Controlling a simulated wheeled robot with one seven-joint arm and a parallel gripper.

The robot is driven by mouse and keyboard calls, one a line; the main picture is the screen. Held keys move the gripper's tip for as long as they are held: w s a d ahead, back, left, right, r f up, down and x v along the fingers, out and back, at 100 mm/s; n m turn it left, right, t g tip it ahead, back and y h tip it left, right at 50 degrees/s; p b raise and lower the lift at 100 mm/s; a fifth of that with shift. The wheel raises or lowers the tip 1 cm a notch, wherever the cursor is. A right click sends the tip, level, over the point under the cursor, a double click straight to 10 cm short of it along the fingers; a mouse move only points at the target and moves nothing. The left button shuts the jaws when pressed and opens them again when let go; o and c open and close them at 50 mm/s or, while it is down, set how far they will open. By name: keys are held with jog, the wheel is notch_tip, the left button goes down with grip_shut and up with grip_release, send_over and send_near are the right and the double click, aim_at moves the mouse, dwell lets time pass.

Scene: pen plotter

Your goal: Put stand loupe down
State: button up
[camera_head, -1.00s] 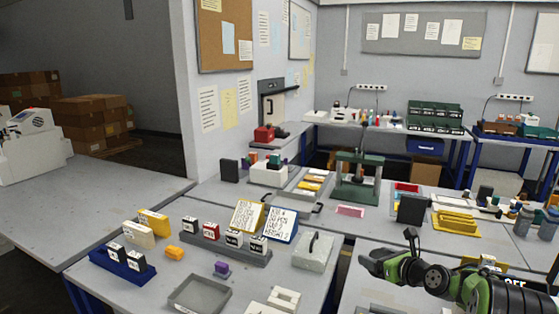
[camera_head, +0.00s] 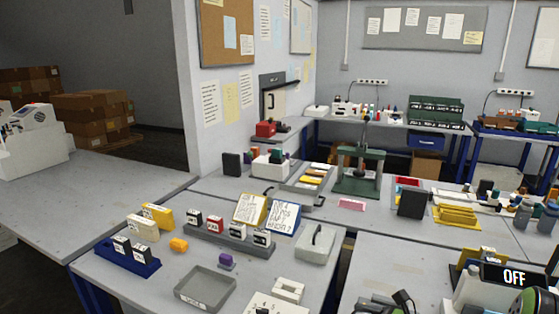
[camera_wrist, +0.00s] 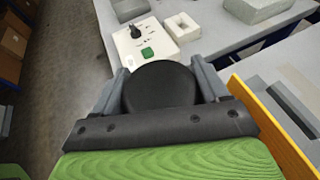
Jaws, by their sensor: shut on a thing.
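In the wrist view my gripper (camera_wrist: 160,82) is shut on a black round thing, which I take to be the stand loupe (camera_wrist: 160,90). The grey fingers sit on either side of it. Its underside is hidden, so I cannot tell whether it touches a surface.
A white box with a black knob and green button (camera_wrist: 140,50) stands ahead, beside a white block with a square hole (camera_wrist: 182,27). A yellow edge (camera_wrist: 268,120) runs close on the right. A grey tray (camera_head: 205,288) and a grey handled block (camera_head: 318,244) are on the table.

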jog(key=s+a+n+g+y, duration=0.1)
jog(key=s+a, duration=0.2)
jog(key=s, duration=0.2)
jog(key=f+b, duration=0.6)
jog(key=b, duration=0.1)
jog(key=f+b, duration=0.3)
jog(key=f, duration=0.1)
jog(key=shift+w+a+b, duration=0.1)
jog(key=shift+w+b, duration=0.2)
jog(key=shift+b, duration=0.1)
notch_tip(320, 180, up, 9)
jog(key=p, duration=1.4)
jog(key=shift+f, duration=0.2)
jog(key=shift+g, duration=0.3)
